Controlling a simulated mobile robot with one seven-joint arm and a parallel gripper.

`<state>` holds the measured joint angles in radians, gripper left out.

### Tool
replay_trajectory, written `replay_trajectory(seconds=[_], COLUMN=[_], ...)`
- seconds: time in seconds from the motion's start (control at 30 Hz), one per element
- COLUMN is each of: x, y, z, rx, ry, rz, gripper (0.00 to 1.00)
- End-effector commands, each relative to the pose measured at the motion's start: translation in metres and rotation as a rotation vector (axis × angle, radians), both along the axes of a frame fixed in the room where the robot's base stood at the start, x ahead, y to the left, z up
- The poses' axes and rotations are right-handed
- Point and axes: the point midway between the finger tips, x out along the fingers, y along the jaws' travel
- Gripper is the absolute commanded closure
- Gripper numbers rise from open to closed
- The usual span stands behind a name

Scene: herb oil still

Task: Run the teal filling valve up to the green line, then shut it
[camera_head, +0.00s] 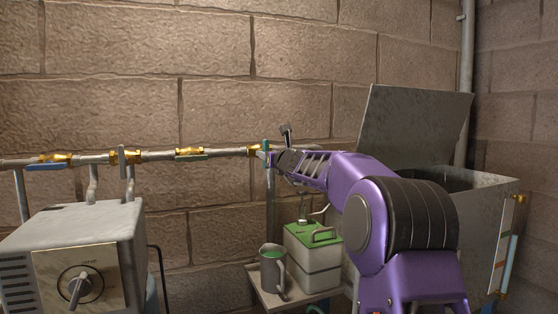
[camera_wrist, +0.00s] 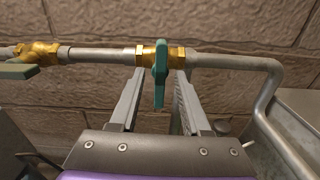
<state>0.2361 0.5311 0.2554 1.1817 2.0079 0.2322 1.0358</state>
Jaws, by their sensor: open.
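The teal valve handle (camera_wrist: 160,80) sits on a brass valve body on the wall pipe, and its lever stands crosswise to the pipe. In the head view this handle (camera_head: 265,153) is just beyond my gripper's end, partly hidden. My gripper (camera_wrist: 159,72) is open, with one finger on each side of the handle; I cannot tell whether either finger touches it. A sight gauge (camera_head: 512,246) with brass ends and bluish liquid is on the right side of the metal tank (camera_head: 480,208). I cannot make out a green line on it.
The pipe has other valves, one with a blue handle (camera_head: 45,167) and one with a grey-green handle (camera_wrist: 18,70). A grey box with a dial (camera_head: 80,287) stands left. A jug (camera_head: 272,270) and a green-topped can (camera_head: 314,255) stand on a low shelf below my arm.

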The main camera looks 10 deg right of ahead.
Motion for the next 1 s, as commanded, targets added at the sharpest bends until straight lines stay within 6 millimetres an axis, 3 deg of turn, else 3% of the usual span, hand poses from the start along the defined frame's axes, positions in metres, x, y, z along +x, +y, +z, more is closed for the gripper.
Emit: replay_trajectory(seconds=[0.7,1.0], x=[-0.132,-0.163], y=[-0.027,-0.033], z=[0.0,0.0], rx=[-0.001,0.001], ry=[-0.001,0.0], rz=[-0.003,-0.003], gripper=[0.53,0.53])
